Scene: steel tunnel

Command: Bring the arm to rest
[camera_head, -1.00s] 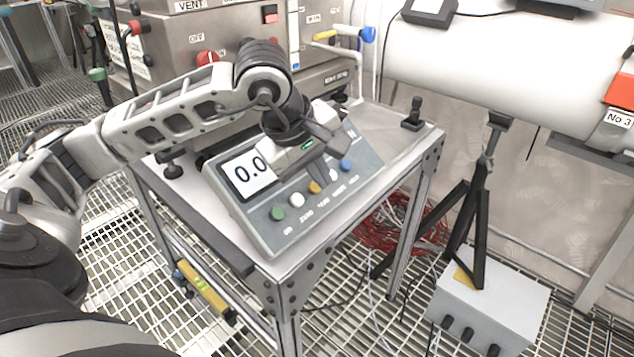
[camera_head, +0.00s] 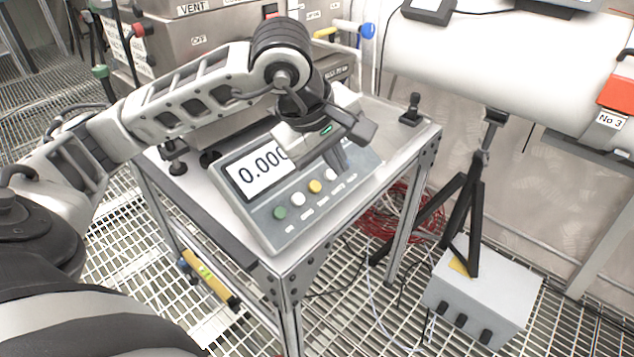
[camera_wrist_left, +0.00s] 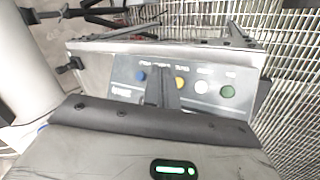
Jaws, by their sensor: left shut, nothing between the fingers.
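My left arm comes in from the left and reaches over a small metal stand. My left gripper (camera_head: 343,152) is shut and empty above the scale's control panel (camera_head: 305,190). The panel has a display reading 0.000, partly covered by the gripper, and a row of green, white, yellow and other buttons. In the left wrist view the dark fingers (camera_wrist_left: 160,92) show together in front of the panel, between the blue and yellow buttons. I cannot tell a small gap from contact with the panel. My right gripper is in neither view.
The metal stand (camera_head: 285,268) has a black knob (camera_head: 411,110) at its far right corner. A steel cabinet (camera_head: 195,45) stands behind. A white pipe (camera_head: 490,60) and a black tripod (camera_head: 470,205) on a grey box (camera_head: 482,295) are at the right. The floor is open grating.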

